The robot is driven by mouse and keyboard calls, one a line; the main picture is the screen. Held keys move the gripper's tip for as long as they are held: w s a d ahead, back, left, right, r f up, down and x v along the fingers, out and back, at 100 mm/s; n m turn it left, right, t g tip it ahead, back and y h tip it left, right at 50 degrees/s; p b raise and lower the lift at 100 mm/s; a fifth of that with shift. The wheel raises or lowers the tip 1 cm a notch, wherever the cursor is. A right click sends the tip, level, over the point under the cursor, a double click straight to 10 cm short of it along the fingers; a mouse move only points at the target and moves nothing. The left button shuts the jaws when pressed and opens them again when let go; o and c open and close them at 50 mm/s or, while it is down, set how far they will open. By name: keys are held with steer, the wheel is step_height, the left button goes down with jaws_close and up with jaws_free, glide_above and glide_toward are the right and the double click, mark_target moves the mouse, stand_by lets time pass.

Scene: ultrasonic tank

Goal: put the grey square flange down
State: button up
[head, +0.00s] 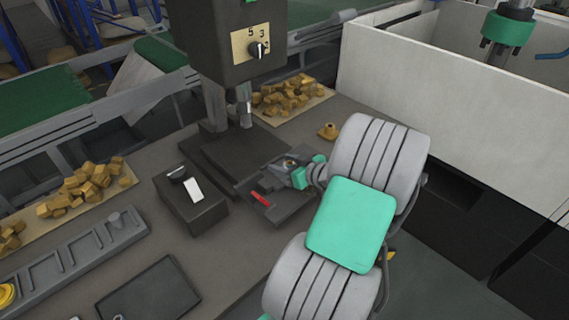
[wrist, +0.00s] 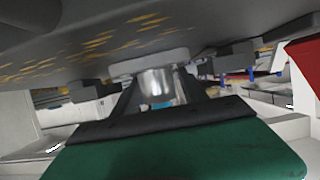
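No square flange is clear there. The frames do not show whether the fingers are closed.
The drill press (head: 236,40) stands just behind my gripper. A dark box (head: 190,208) is left of the vise, and a brass part (head: 328,131) lies behind my arm. Piles of brass pieces (head: 290,95) and a grey rack (head: 75,252) occupy the bench. A white-walled tank (head: 440,95) is at right.

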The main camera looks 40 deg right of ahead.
steer(key=shift+o, duration=0.5)
steer(key=shift+r, duration=0.2)
steer(key=b+v, duration=0.1)
steer(key=v, duration=1.1)
steer(key=shift+c, duration=0.5)
